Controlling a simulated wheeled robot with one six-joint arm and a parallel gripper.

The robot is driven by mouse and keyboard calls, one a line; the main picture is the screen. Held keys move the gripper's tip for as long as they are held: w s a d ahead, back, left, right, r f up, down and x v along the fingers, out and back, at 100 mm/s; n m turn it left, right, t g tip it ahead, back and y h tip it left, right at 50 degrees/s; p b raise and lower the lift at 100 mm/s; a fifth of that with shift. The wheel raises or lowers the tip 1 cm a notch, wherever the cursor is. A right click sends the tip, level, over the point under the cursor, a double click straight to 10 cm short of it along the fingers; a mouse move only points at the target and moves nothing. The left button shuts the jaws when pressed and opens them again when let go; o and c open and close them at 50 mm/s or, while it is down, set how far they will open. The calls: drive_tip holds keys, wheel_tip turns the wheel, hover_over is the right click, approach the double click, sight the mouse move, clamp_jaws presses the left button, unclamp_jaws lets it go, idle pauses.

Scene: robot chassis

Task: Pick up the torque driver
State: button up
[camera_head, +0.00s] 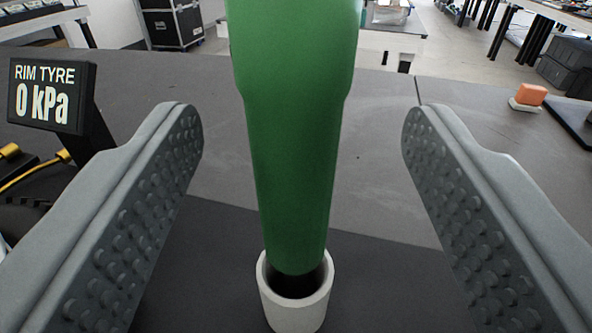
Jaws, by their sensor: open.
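A thick green handle, which looks like the torque driver (293,150), stands upright in the middle of the view. Its lower end goes into a small white round holder (297,312), and its top runs out of the picture. My gripper (302,130) is open, with one grey studded finger on each side of the green handle. There is a clear gap between the handle and each finger, and neither touches it. The part of the driver inside the holder is hidden.
A display reading "RIM TYRE 0 kPa" (52,95) stands at the left, close to the left finger. An orange block (530,94) on a pale base lies at the right on the grey table (375,140). Black cases (172,24) and other benches stand in the background.

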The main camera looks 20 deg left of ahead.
drive_tip(key=shift+a+x, duration=0.2)
drive_tip(key=shift+x, duration=3.05)
drive_tip(key=shift+s, duration=0.15)
drive_tip(key=c, duration=1.2)
drive_tip(key=shift+o, duration=0.2)
wheel_tip(320, 180, up, 19)
